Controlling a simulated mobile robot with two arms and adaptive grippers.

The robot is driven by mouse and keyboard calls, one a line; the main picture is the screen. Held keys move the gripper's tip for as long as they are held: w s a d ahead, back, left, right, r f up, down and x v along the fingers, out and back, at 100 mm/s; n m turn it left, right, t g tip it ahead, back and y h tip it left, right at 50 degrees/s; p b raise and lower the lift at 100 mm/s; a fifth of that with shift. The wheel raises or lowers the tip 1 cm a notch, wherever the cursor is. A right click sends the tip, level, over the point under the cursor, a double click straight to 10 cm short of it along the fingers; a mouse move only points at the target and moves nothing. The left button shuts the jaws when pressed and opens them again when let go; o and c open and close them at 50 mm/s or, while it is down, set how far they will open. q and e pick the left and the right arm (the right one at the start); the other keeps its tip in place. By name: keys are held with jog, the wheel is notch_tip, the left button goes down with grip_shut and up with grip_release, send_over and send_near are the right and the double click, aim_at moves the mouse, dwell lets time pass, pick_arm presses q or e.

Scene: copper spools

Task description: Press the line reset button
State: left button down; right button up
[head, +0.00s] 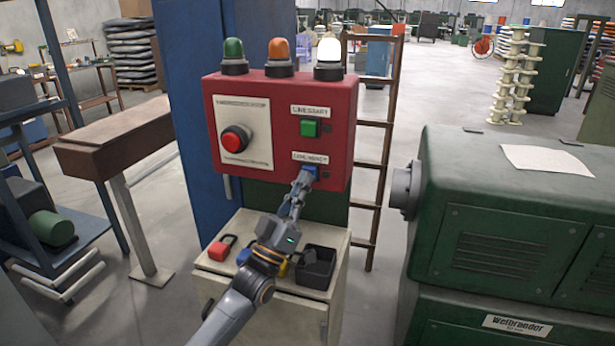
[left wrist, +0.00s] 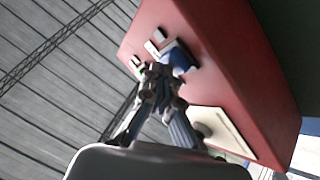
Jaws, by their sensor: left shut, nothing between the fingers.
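A red control box (head: 275,90) carries a blue button (head: 309,171) at its lower right, under a label that seems to read LINE RESET. My left gripper (head: 303,180) is shut and empty, with its fingertips at the blue button, partly covering it. In the left wrist view the shut fingertips (left wrist: 163,75) are right beside the blue button (left wrist: 180,58); whether they touch it I cannot tell. A green button (head: 310,128) sits above, labelled LINE START. A large red button (head: 235,139) sits on a pale plate at the left. My right gripper is not in view.
Green, orange and white lamps (head: 329,59) top the box. Below stands a pale cabinet (head: 225,285) with a red padlock (head: 222,247) and a black bin (head: 315,267) on it. A green machine (head: 500,220) stands at the right, a brown bench (head: 115,140) at the left.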

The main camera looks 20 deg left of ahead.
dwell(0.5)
pick_arm(q)
jog(key=shift+s+p, duration=0.45)
jog(key=shift+s, duration=0.4)
jog(key=s+p, duration=0.2)
jog(key=s, duration=0.3)
jog(key=shift+a, duration=0.1)
dwell(0.5)
